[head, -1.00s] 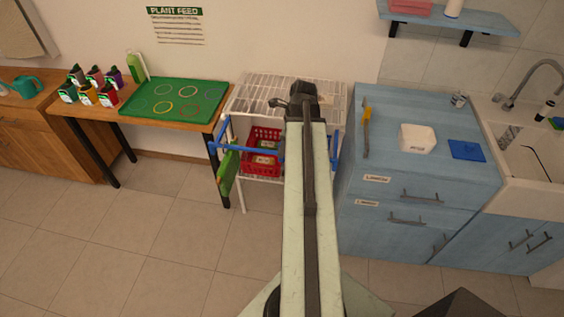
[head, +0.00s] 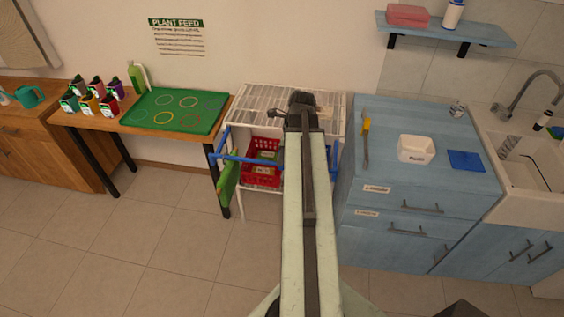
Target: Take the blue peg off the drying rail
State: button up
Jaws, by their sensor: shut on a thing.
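My gripper (head: 302,103) is at the far end of my pale arm, in front of and over the white wire rack in the head view. Its fingertips are hidden behind the dark wrist. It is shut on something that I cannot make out. The blue drying rail (head: 252,159) runs across the front of the rack, and my arm covers its middle. A green cloth (head: 227,182) hangs at its left end. I cannot pick out the blue peg on the visible parts of the rail.
The white wire rack (head: 258,97) holds a red basket (head: 262,172) below. The tiled floor in front is clear.

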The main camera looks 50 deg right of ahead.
jog(key=shift+w+a+p+v, duration=0.1)
jog(key=shift+w+p+v, duration=0.1)
jog(key=shift+p+v, duration=0.65)
jog(key=shift+w+a+p+v, duration=0.1)
jog(key=shift+w+p+v, duration=0.05)
jog(key=shift+p+v, duration=0.7)
jog(key=shift+w+a+p+v, duration=0.1)
jog(key=shift+w+p+v, duration=0.1)
jog(key=shift+p+v, duration=0.6)
jog(key=shift+r, duration=0.25)
